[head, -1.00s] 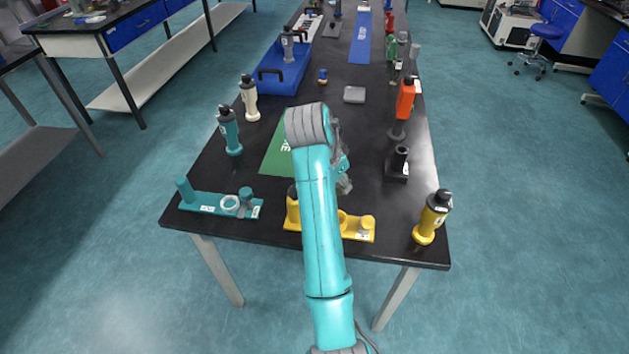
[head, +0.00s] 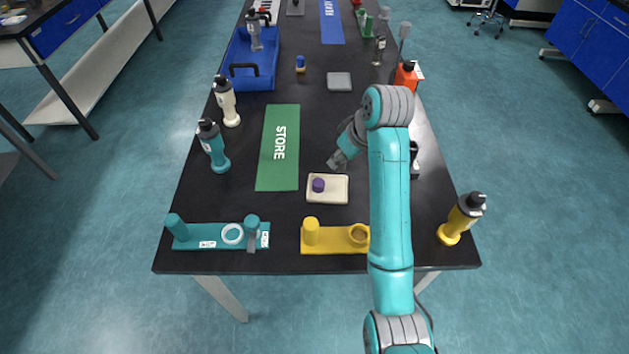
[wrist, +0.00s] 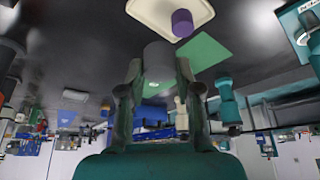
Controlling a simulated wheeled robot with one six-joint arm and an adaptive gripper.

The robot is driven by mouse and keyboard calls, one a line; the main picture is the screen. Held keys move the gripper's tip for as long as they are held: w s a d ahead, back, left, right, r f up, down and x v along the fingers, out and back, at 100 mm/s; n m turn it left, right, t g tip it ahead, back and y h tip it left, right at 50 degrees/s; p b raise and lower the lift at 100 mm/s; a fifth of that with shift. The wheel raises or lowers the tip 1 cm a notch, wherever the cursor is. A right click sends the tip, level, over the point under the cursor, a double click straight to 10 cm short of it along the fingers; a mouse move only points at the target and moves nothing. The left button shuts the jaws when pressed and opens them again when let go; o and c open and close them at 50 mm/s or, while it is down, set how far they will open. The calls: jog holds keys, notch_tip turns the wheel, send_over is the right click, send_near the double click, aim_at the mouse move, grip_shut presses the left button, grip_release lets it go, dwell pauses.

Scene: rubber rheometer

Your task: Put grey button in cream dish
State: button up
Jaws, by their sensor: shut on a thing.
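The cream dish (head: 338,197) lies on the black table in front of the green STORE mat and holds a purple button (head: 318,185). My gripper (head: 341,156) is just behind and right of the dish, above the table. In the wrist view my gripper (wrist: 157,82) is shut on the grey button (wrist: 158,61), a plain grey cylinder between the fingers. The cream dish also shows there (wrist: 145,12), upside down at the top edge, with the purple button (wrist: 182,23) in it. The grey button appears apart from the dish; its exact height is unclear.
A yellow fixture (head: 325,245) and a teal fixture (head: 205,240) stand at the front edge. A yellow bottle (head: 462,220) is at front right. Teal (head: 213,147) and white (head: 227,103) bottles stand left. The green mat (head: 279,150) is clear.

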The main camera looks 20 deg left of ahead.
aim_at(341, 169)
notch_tip(341, 169, down, 5)
jog(key=shift+a+f, duration=0.1)
jog(key=shift+f, duration=2.15)
jog(key=shift+f, duration=0.1)
jog(key=o, duration=1)
